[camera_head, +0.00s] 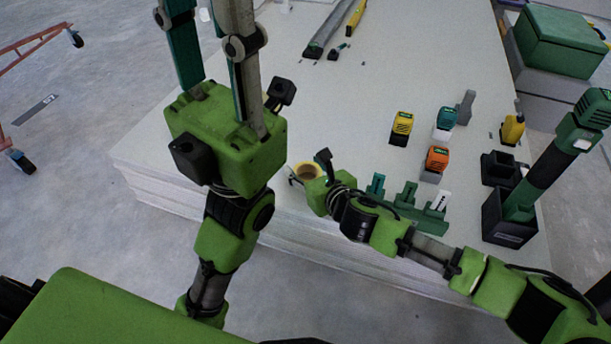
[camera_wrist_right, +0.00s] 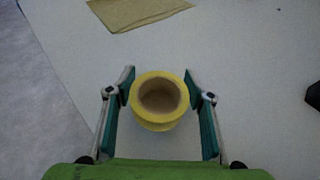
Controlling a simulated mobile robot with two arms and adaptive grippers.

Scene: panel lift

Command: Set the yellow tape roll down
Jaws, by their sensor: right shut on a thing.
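The yellow tape roll (camera_head: 305,170) is at the near edge of the white panel stack (camera_head: 330,110), partly hidden by my right gripper (camera_head: 306,174). In the right wrist view the tape roll (camera_wrist_right: 160,116) sits between the two teal finger pads of my right gripper (camera_wrist_right: 159,88), its round opening facing the camera. The right gripper is shut on it. I cannot tell whether the roll touches the panel. My left gripper (camera_head: 212,35) is raised at the upper left, its fingers apart with nothing visible between them; its tips are cut off by the picture's edge.
A green rack (camera_head: 407,209) stands right of the roll. Several coloured tools, including an orange one (camera_head: 437,159), stand farther right, with black holders (camera_head: 508,215). Long tools (camera_head: 335,30) lie at the back. A brown sheet (camera_wrist_right: 135,11) lies beyond the roll. The panel's middle is clear.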

